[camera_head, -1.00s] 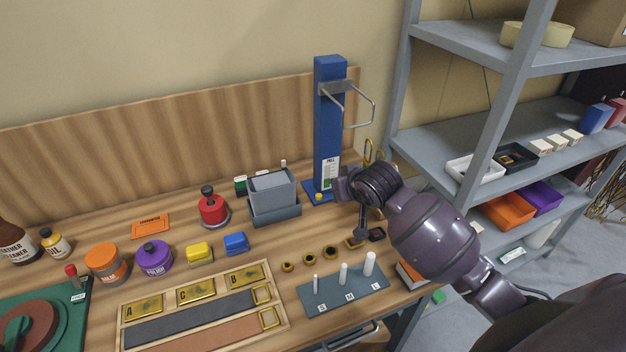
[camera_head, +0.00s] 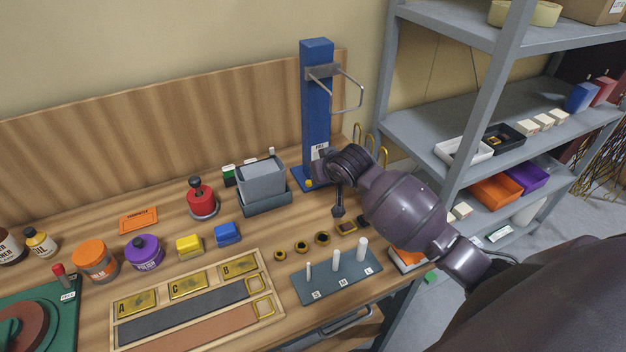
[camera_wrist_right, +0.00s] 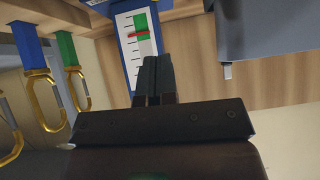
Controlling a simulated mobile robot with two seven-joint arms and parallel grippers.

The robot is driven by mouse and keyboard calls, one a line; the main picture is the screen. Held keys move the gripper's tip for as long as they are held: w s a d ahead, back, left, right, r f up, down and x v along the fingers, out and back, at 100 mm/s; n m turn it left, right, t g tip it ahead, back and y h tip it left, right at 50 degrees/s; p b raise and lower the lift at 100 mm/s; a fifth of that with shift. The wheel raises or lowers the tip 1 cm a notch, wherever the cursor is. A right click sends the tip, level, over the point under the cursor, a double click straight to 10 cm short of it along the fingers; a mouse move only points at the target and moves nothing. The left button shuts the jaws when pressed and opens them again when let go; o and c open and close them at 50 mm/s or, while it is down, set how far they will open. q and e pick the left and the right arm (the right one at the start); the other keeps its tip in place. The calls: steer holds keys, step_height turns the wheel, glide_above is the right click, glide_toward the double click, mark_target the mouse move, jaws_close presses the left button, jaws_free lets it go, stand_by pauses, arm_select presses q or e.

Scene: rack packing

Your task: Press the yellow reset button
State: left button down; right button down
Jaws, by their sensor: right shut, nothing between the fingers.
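The small yellow reset button (camera_head: 309,184) sits on the base plate of the blue press column (camera_head: 317,110). In the head view my right wrist is just to the right of the column, close above and beside the button. My right gripper (camera_wrist_right: 154,65) is shut and empty in the right wrist view, its fingertips in front of the column's white scale panel (camera_wrist_right: 140,45) with green and red marks. The button cannot be made out in that view. I cannot tell whether the fingertips touch anything. My left gripper is not in view.
A peg board (camera_head: 335,285) and several rings lie in front. Gold hooks hang right of the column. A grey metal shelf (camera_head: 430,135) stands at the right.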

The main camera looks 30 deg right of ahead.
mark_target(308, 180)
steer(key=x, duration=0.5)
step_height(308, 180, down, 2)
steer(key=shift+w+f, duration=0.1)
steer(key=shift+f, duration=0.05)
steer(key=shift+w+a+f, duration=0.1)
steer(key=shift+f, duration=0.75)
